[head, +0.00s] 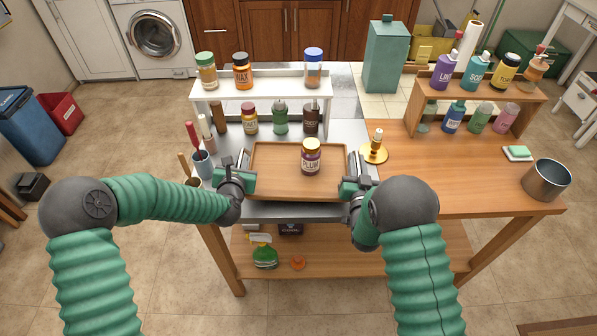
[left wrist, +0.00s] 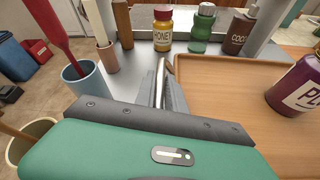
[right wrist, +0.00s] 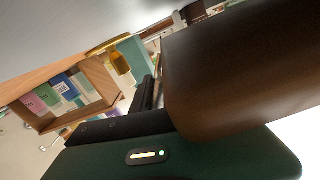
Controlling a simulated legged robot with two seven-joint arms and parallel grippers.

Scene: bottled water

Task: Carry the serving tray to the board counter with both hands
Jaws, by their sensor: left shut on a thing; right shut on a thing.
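The wooden serving tray (head: 273,183) is at the metal left part of the counter, with a jar labelled PLUM (head: 311,157) upright on it. My left gripper (head: 243,172) is shut on the tray's left edge; the left wrist view shows the tray (left wrist: 215,90) right beside the fingers. My right gripper (head: 354,176) is shut on the tray's right edge. In the right wrist view a brown surface, likely the tray (right wrist: 235,75), fills the right side and hides the fingertips. The wooden board counter (head: 440,180) extends to the right. I cannot tell whether the tray touches the metal top.
A gold holder (head: 374,152) stands just right of the tray. A metal pot (head: 546,180) and a sponge (head: 517,153) sit at the counter's right. Shelves with bottles stand behind (head: 262,95) and at back right (head: 480,90). A utensil cup (head: 202,163) is left. The middle board is clear.

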